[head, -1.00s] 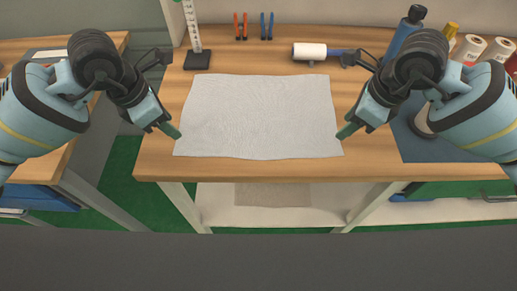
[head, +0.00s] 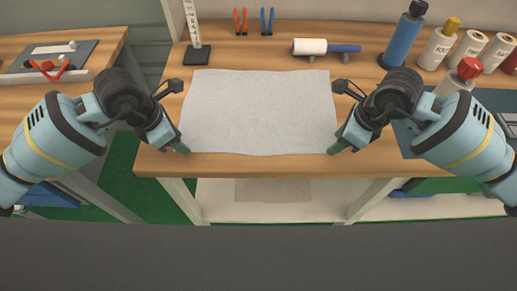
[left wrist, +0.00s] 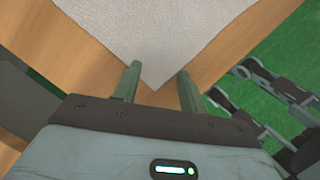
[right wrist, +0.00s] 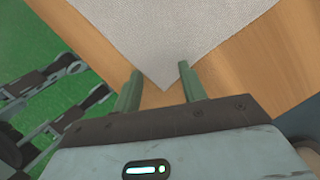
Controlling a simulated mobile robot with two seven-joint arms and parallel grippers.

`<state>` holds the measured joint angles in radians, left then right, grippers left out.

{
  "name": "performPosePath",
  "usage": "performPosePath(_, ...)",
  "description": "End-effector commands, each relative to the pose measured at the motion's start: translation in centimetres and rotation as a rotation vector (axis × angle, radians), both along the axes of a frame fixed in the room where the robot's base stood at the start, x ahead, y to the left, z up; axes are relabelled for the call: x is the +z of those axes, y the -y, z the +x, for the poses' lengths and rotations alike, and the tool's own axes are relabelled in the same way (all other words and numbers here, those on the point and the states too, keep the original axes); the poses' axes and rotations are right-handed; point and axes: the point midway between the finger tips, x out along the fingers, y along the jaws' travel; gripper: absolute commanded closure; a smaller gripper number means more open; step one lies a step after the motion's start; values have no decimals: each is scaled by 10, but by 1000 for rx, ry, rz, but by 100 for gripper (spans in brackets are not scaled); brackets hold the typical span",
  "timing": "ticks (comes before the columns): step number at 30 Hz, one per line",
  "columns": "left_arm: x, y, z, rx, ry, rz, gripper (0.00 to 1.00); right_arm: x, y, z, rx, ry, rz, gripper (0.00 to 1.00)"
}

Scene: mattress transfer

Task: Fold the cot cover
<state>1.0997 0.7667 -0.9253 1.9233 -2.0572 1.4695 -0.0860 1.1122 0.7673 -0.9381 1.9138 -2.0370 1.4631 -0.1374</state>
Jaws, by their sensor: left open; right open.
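The cot cover (head: 262,112) is a pale grey-white cloth lying flat and spread out on the wooden table in the head view. My left gripper (head: 183,149) is at its near left corner. In the left wrist view the cover's corner (left wrist: 155,45) points in between the two open fingers (left wrist: 158,85). My right gripper (head: 332,149) is at the near right corner. In the right wrist view that corner (right wrist: 170,45) lies between the open fingers (right wrist: 160,85). Neither gripper is closed on the cloth.
Behind the cover on the table (head: 260,168) stand a ruler post (head: 193,30), orange pliers (head: 240,20), blue pliers (head: 267,20) and a lint roller (head: 320,47). A blue bottle (head: 402,40) and several smaller bottles are at the back right. A side table (head: 60,90) is at left.

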Motion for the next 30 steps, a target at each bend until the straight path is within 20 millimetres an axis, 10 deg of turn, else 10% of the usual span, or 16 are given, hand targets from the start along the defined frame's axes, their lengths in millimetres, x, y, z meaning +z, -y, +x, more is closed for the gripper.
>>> performPosePath(30, -7, 0, -2, -1, -12, 1, 100, -7, 0, -3, 0, -13, -2, 100)
